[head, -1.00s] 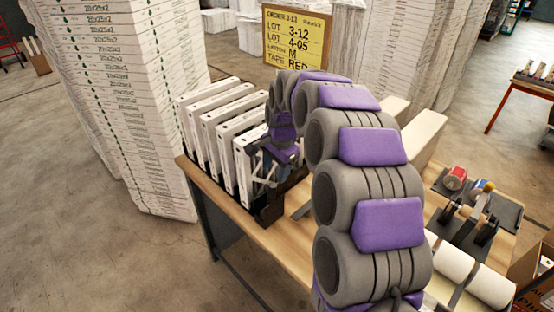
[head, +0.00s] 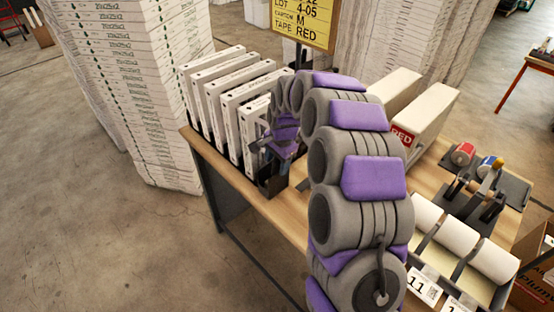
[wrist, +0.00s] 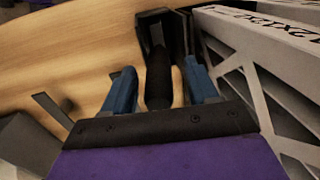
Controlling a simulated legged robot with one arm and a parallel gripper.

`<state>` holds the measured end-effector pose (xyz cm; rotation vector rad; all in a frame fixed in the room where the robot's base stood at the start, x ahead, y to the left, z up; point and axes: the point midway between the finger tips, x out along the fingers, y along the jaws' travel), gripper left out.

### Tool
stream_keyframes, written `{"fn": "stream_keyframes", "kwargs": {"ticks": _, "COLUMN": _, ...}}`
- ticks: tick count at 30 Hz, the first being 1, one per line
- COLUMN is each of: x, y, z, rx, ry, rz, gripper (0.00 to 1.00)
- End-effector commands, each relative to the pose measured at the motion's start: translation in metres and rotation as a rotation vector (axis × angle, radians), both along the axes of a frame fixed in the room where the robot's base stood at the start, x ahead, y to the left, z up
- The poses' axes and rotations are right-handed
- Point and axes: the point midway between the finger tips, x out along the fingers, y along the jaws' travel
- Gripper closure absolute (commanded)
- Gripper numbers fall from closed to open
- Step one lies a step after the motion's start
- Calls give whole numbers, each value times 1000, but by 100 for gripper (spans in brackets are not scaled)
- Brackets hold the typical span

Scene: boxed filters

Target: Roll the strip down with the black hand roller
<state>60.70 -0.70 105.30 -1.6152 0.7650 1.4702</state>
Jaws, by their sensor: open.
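The black hand roller (wrist: 160,82) shows in the wrist view as a dark upright handle between the two blue fingers of my gripper (wrist: 159,84). The fingers are apart, one on each side of it; I cannot tell whether either touches it. Its lower end is hidden behind my gripper's dark palm edge. In the head view my gripper (head: 264,152) is at the near end of the row of filters, above a black holder (head: 273,186) on the table edge; the roller cannot be made out there. I cannot pick out the strip.
Boxed filters (head: 228,92) stand in a row left of my gripper, very close; one also fills the wrist view's right side (wrist: 265,60). White boxes (head: 418,112), a tape dispenser (head: 477,190) and white rolls (head: 455,238) occupy the wooden table's right (head: 425,178).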

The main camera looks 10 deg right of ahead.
Motion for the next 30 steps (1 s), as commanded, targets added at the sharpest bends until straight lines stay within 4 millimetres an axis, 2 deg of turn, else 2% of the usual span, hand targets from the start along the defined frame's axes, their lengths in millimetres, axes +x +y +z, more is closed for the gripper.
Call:
{"fn": "stream_keyframes", "kwargs": {"ticks": 2, "x": 0, "y": 0, "z": 0, "rx": 0, "ry": 0, "rz": 0, "gripper": 42}}
{"fn": "stream_keyframes", "kwargs": {"ticks": 21, "x": 0, "y": 0, "z": 0, "rx": 0, "ry": 0, "rz": 0, "gripper": 100}}
{"fn": "stream_keyframes", "kwargs": {"ticks": 24, "x": 0, "y": 0, "z": 0, "rx": 1, "ry": -1, "rz": 0, "gripper": 100}}
{"fn": "stream_keyframes", "kwargs": {"ticks": 25, "x": 0, "y": 0, "z": 0, "rx": 1, "ry": -1, "rz": 0, "gripper": 74}}
{"fn": "stream_keyframes", "kwargs": {"ticks": 30, "x": 0, "y": 0, "z": 0, "rx": 1, "ry": -1, "rz": 0, "gripper": 91}}
